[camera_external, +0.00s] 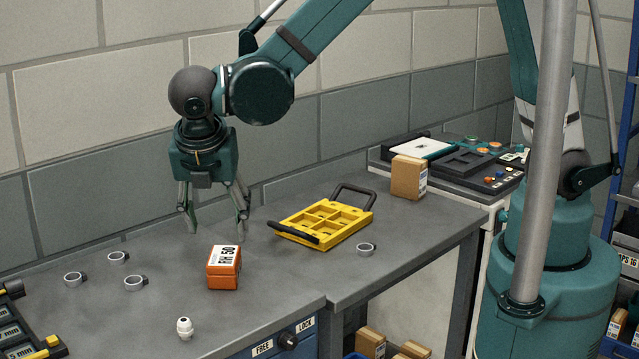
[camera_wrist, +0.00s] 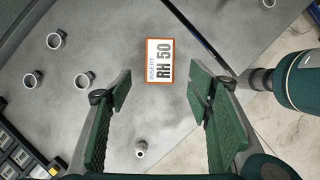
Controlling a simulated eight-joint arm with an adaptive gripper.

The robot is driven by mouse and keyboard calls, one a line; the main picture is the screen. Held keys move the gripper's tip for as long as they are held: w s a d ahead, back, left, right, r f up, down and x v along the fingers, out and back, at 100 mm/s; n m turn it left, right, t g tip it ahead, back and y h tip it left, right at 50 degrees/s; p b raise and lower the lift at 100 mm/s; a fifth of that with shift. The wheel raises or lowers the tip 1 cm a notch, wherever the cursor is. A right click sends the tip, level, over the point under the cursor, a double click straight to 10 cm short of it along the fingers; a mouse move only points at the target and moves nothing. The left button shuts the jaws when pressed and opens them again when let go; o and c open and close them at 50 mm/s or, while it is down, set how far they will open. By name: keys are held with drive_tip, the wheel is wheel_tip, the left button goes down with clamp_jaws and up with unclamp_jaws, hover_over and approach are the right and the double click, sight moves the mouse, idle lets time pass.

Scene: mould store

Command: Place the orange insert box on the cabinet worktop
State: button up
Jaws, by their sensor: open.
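The orange insert box (camera_external: 222,275) stands on the grey worktop (camera_external: 190,310), with a white label reading RH 50 on its top. In the wrist view the orange insert box (camera_wrist: 160,62) lies ahead of the fingertips, roughly midway between them. My gripper (camera_external: 214,226) hangs fingers down above the worktop, behind the box in the external view. It also shows in the wrist view (camera_wrist: 160,85), open and empty, with its two green-padded fingers apart. The gripper does not touch the box.
A yellow tray with black handles (camera_external: 322,220) and a metal ring (camera_external: 366,249) lie right of the box. Several metal rings (camera_external: 118,257) lie left. A small white fitting (camera_external: 184,328) stands in front. A cardboard box (camera_external: 408,177) stands at the back right. Worktop around the orange box is clear.

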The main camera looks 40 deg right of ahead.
drive_tip(key=shift+s, duration=0.15)
idle(0.4)
drive_tip(key=w+d+r+m+y, duration=0.15)
drive_tip(key=d+r+m, duration=0.25)
drive_tip(key=d, duration=0.4)
drive_tip(key=w+d+r+m, duration=0.2)
drive_tip(key=d+r+m, duration=0.15)
drive_tip(key=d, duration=0.55)
drive_tip(key=w+d+r+m+y, duration=0.15)
drive_tip(key=d+r+m, duration=0.25)
drive_tip(key=d, duration=0.4)
drive_tip(key=s+d+r+m+t, duration=0.1)
drive_tip(key=s+d+m+t, duration=0.1)
drive_tip(key=s+d+m, duration=0.2)
drive_tip(key=s+d+r+m+t, duration=0.2)
drive_tip(key=s+d+m, duration=0.2)
drive_tip(key=d+m, duration=0.7)
drive_tip(key=shift+s+d+r, duration=0.2)
drive_tip(key=shift+s+d, duration=0.2)
drive_tip(key=shift+d, duration=4.15)
drive_tip(key=shift+m, duration=0.25)
